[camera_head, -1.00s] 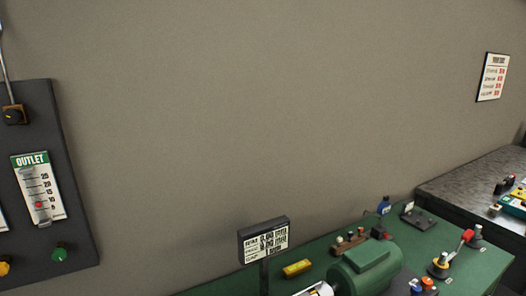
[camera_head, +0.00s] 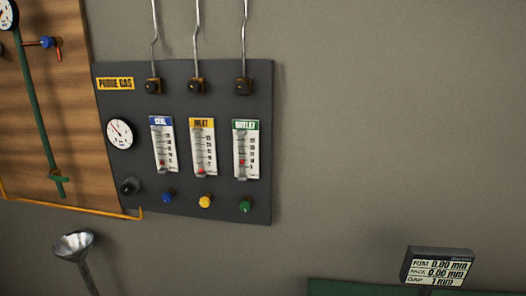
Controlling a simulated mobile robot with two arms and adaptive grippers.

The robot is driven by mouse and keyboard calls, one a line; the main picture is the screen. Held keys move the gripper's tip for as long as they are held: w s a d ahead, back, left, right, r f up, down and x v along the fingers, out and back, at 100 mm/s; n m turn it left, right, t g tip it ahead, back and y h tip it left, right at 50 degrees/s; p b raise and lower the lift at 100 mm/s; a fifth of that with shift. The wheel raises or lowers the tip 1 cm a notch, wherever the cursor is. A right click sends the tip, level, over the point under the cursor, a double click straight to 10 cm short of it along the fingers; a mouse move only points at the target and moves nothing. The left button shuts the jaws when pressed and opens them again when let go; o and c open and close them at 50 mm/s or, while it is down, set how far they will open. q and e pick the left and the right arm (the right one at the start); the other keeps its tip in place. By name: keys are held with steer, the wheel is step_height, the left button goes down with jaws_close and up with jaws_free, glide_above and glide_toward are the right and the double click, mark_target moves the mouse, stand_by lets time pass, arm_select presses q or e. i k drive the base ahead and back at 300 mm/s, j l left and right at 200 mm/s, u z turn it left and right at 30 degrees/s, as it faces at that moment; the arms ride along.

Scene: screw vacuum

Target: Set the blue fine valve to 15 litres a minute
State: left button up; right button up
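The blue fine valve (camera_head: 168,195) is a small blue knob at the bottom of the dark purge gas panel (camera_head: 258,90). It sits below the flowmeter with the blue SEAL label (camera_head: 162,145). That flowmeter has a clear tube with a red float low in its scale; the numbers are too small to read surely. A yellow knob (camera_head: 205,202) is under the INLET flowmeter (camera_head: 202,148), and a green knob (camera_head: 245,205) is under the OUTLET flowmeter (camera_head: 246,150). Neither of my grippers is in view.
A round gauge (camera_head: 120,133) and a black knob (camera_head: 129,186) are at the panel's left. A wooden board (camera_head: 70,100) with pipes is further left. A metal funnel (camera_head: 74,246) stands below. A display (camera_head: 437,267) stands by a green bench (camera_head: 350,288) at lower right.

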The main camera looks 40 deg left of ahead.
mark_target(167, 197)
steer(key=u, duration=1.75)
